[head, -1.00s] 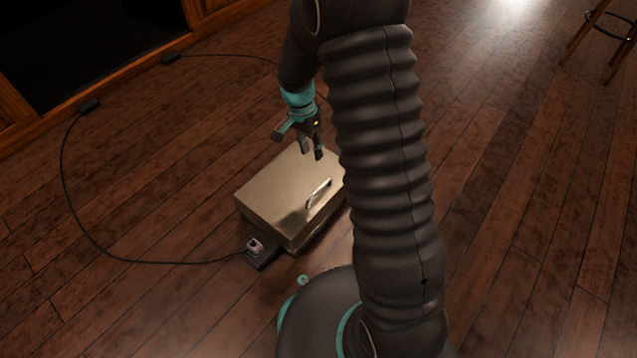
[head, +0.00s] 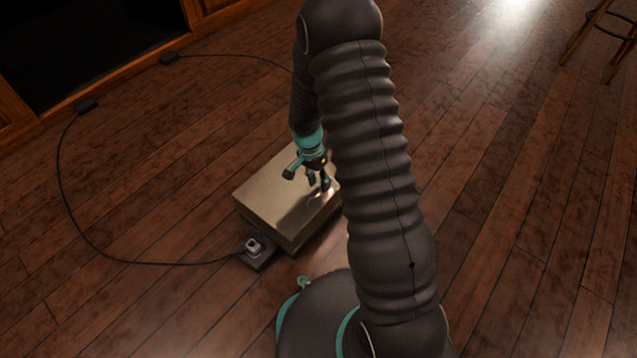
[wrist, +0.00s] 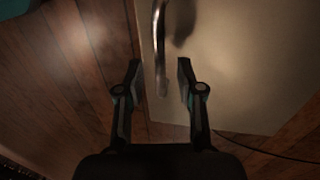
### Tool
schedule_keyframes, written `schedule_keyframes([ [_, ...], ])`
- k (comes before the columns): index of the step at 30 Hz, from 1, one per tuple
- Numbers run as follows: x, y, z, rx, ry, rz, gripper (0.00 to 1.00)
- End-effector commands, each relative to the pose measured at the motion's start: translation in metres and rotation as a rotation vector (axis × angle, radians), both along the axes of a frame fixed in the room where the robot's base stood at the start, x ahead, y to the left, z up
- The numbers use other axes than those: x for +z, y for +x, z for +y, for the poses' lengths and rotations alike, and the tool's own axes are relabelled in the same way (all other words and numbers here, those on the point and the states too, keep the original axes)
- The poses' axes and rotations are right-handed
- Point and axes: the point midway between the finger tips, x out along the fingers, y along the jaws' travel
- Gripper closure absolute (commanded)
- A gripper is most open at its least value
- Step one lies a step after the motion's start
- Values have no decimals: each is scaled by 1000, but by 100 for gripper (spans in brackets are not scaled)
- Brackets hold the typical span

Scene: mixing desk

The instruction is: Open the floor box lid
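The floor box (head: 270,201) is a tan metal box on the wood floor with its lid (head: 262,190) shut. Its curved metal handle (wrist: 159,45) stands on the lid near one edge. My gripper (head: 319,186) is over the lid at the handle in the head view and hides most of it. In the wrist view my gripper (wrist: 160,70) has its two fingers apart, with the handle's end between them. I see no clear contact between the fingers and the handle.
A small connector block (head: 257,251) with a black cable (head: 130,261) sits against the box's front left side. The cable loops over the floor to the left. A stool (head: 603,40) stands far right. The floor on the right is clear.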

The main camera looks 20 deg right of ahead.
Motion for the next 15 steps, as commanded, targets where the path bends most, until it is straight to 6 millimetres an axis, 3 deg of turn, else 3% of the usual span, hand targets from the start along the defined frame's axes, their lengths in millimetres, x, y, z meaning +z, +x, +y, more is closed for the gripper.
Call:
schedule_keyframes([
  [11,-5,-1,-1,-1,0,-1,63],
  [15,-5,-1,-1,-1,0,-1,95],
])
